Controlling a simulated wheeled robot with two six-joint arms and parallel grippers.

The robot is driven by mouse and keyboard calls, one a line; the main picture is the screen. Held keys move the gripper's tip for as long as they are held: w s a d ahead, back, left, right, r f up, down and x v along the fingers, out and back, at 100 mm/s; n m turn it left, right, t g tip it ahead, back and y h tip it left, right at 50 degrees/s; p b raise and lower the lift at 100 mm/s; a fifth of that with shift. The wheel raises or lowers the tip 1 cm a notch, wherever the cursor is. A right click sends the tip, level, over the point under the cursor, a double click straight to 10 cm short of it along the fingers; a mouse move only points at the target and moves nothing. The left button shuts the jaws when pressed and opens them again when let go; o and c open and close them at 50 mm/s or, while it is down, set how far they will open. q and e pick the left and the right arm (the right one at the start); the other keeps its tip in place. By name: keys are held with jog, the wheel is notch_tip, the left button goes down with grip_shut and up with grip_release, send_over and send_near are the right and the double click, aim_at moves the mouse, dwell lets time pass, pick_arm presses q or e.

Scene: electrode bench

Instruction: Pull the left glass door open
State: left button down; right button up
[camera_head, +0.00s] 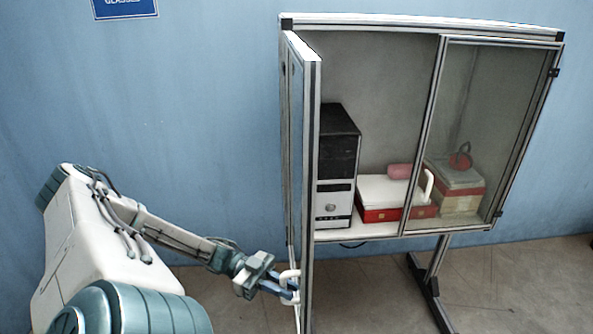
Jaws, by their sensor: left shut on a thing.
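The left glass door (312,140) of the cabinet stands swung out toward me, seen nearly edge-on, so its glass hardly shows. A white handle (289,275) is near the door's lower end. My left gripper (285,289) is shut on this handle, its arm coming in from the left. The right glass door (480,130) is closed, with a white handle (428,186) at its left side. My right gripper is not in view.
Inside the cabinet stand a black and silver computer tower (337,165), a red and white box (375,195) and stacked boxes (456,185) behind the right door. A dark stand leg (428,285) reaches the floor. Blue wall lies behind; the floor at right is open.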

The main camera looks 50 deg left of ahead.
pick_arm(q)
jog(key=c, duration=1.5)
grip_release()
jog(key=shift+c, duration=0.2)
jog(key=shift+o, duration=0.3)
jog(key=shift+a, duration=0.1)
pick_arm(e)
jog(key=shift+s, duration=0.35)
pick_arm(q)
jog(key=shift+s, duration=0.1)
